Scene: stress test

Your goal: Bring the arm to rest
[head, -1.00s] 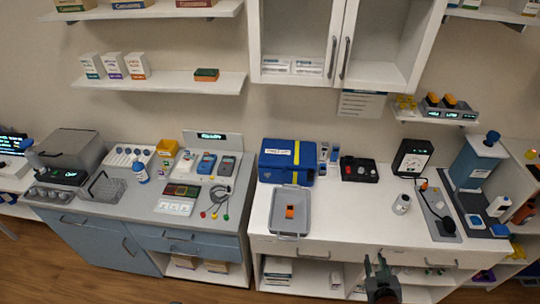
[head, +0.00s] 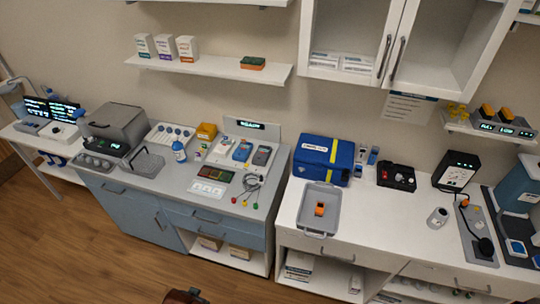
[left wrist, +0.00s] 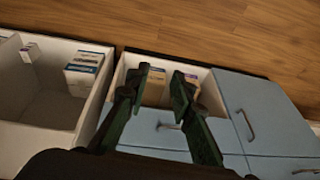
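My left gripper (left wrist: 161,76) shows in the left wrist view with its two dark fingers apart and nothing between them. It hangs in front of the low cabinets, with blue drawer fronts (left wrist: 250,115) to the right and an open white shelf (left wrist: 110,85) to the left. In the head view only a dark brown part, which looks like a piece of my arm, shows at the bottom edge. My right gripper is in neither view.
A grey counter (head: 150,185) with lab devices stands at the left. A white counter (head: 390,215) holds a grey tray (head: 301,211), with an orange item inside, and a blue case (head: 326,160). Wooden floor (head: 75,255) is clear at the lower left.

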